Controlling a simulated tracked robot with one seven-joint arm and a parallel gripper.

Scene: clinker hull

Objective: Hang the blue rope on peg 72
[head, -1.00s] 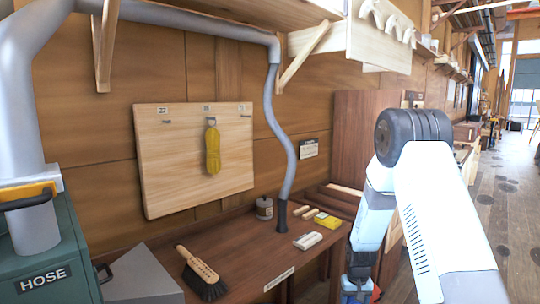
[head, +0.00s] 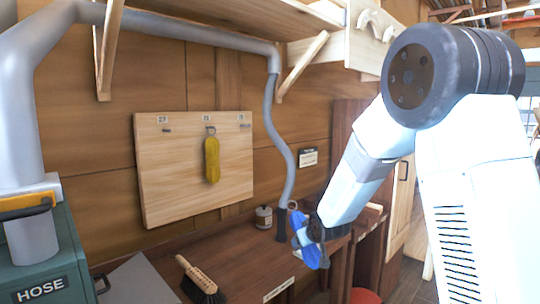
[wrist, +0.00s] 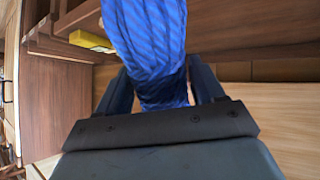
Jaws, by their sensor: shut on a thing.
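The blue rope (head: 303,236) is a bundle with a loop at its top. It also fills the upper middle of the wrist view (wrist: 148,45). My gripper (head: 314,236) is shut on it and holds it above the bench, right of the grey hose. A wooden peg board (head: 160,190) is on the wall to the left, well apart from my gripper. It has a left peg (head: 167,130), a middle peg and a right peg (head: 245,126), each with a small label above. The labels are too small to read surely. A yellow rope (head: 212,160) hangs on the middle peg.
The grey hose (head: 283,150) runs down the wall between board and gripper. A tin (head: 263,217) and a brush (head: 201,279) are on the dark bench (head: 235,250). A shelf (head: 240,20) overhangs above. The space before the board looks clear.

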